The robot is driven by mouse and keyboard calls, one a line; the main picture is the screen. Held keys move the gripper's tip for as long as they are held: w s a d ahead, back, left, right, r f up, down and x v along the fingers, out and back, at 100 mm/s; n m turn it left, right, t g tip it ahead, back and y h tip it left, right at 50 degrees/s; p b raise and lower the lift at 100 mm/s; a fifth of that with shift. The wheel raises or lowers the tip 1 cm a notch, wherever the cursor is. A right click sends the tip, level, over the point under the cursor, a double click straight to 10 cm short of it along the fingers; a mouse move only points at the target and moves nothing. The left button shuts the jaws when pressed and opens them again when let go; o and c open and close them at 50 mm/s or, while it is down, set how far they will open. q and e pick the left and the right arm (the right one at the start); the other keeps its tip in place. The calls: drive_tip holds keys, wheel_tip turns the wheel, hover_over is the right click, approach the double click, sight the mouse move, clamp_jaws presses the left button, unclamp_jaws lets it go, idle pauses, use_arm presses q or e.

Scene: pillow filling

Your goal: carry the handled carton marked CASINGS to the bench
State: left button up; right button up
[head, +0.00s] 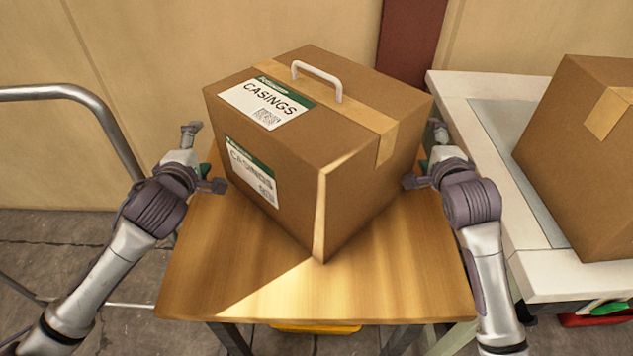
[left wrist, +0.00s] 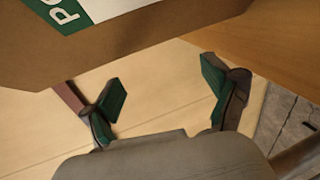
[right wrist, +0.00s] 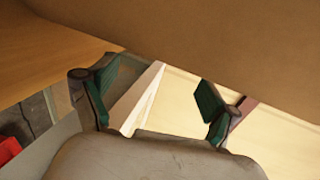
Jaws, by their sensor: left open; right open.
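The brown carton marked CASINGS (head: 290,140) sits turned at an angle on a small wooden table, with a white handle (head: 318,78) on its top. Labels show on its top and on one side. My left gripper (head: 203,157) is open at the carton's left side, and its two fingers (left wrist: 163,100) are apart with nothing between them. My right gripper (head: 424,155) is open at the carton's right side, and its fingers (right wrist: 155,98) are also apart and empty. In both wrist views a carton face fills the top. I cannot tell whether either gripper touches it.
The wooden table (head: 240,290) has bare room in front of the carton. A white-edged bench (head: 500,200) stands to the right, with another brown carton (head: 590,150) on it. A metal rail (head: 75,92) curves at the left. A wall is close behind.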

use_arm(q)
drive_tip(key=v, duration=1)
drive_tip(key=shift+s, duration=0.3)
use_arm(e)
drive_tip(key=v, duration=1.2)
drive_tip(key=shift+s, duration=0.1)
